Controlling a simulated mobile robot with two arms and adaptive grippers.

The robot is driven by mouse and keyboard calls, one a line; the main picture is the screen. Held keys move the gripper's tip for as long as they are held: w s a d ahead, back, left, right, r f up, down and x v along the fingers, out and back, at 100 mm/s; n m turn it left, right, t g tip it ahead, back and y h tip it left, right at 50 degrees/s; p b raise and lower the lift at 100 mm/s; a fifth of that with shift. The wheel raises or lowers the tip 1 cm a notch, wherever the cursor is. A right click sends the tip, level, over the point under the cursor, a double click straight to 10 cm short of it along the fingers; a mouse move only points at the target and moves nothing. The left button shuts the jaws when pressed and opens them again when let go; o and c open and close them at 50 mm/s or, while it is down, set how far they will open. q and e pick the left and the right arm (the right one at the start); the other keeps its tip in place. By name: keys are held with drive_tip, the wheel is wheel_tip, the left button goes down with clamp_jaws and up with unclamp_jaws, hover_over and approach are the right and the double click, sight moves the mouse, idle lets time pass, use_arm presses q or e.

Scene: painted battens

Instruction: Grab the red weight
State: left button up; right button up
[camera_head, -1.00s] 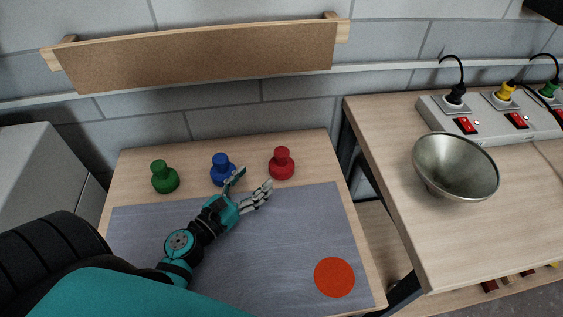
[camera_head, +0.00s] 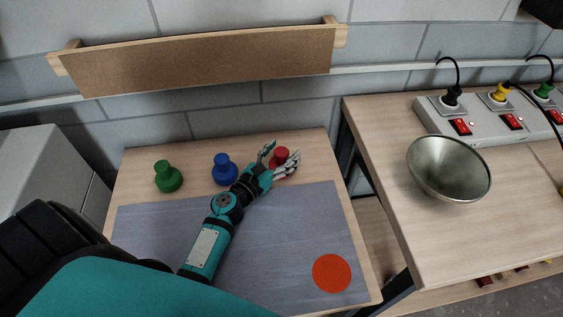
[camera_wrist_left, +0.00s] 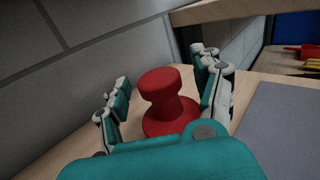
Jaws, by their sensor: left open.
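The red weight (camera_head: 279,155) stands upright on the wooden table, behind the grey mat. In the left wrist view the red weight (camera_wrist_left: 161,95) shows a round knob on a wider base. My left gripper (camera_head: 278,158) is open, with its fingers on either side of the weight. In the left wrist view the left gripper (camera_wrist_left: 160,105) has one finger to the left of the weight and others to the right. In the head view the fingers partly hide the weight. My right gripper is not in view.
A blue weight (camera_head: 225,170) and a green weight (camera_head: 168,176) stand to the left. The grey mat (camera_head: 170,245) has a red-orange disc (camera_head: 332,273) on it. A metal bowl (camera_head: 448,170) and a power strip (camera_head: 490,118) sit on the right table. A cork board (camera_head: 200,62) hangs behind.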

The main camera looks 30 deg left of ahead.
use_arm(q)
clamp_jaws()
drive_tip(key=shift+r, duration=0.15)
idle(0.5)
drive_tip(key=shift+r, duration=0.1)
